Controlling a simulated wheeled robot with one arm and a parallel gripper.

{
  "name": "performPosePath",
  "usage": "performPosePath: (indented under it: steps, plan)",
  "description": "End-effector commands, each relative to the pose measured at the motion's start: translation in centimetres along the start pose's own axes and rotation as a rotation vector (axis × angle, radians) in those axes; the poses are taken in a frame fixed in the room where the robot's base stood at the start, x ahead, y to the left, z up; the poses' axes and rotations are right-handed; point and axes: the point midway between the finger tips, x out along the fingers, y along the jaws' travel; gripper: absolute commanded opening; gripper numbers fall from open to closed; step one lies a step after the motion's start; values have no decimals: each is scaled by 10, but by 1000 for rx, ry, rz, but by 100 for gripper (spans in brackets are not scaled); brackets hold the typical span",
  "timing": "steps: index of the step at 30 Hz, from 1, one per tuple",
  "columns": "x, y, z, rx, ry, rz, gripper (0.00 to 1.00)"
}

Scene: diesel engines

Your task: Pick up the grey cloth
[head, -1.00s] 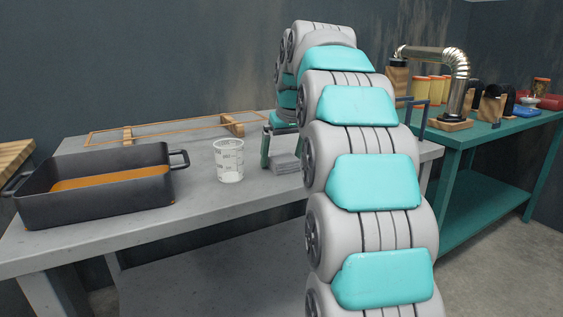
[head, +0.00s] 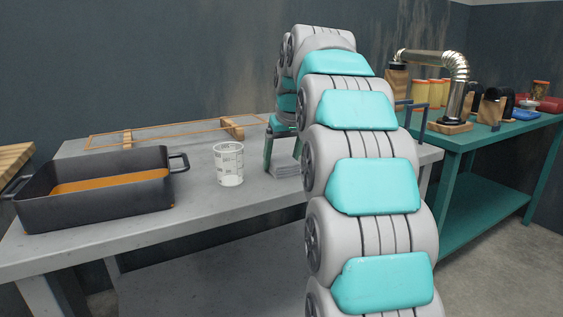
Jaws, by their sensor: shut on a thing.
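The grey cloth (head: 286,171) is a small folded stack on the grey workbench, right of the clear measuring cup. My gripper (head: 272,160) is at the cloth, with one teal finger showing at its left side. My arm hides the right part of the cloth and the other finger. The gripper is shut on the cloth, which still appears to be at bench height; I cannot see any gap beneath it.
The measuring cup (head: 229,164) stands close left of my gripper. A dark pan (head: 95,203) with orange liquid sits at the left of the grey workbench (head: 205,210). A teal table (head: 470,142) with engine parts stands right.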

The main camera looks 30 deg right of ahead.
Motion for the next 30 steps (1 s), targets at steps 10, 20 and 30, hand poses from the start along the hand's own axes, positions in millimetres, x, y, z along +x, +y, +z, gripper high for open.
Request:
performPosePath:
  steps: [10, 20, 30]
  plan:
    - [-14, 0, -7, 0, 4, 1, 26]
    - [-30, 0, -13, 0, 4, 1, 26]
    - [-43, -1, -6, 0, 3, 0, 26]
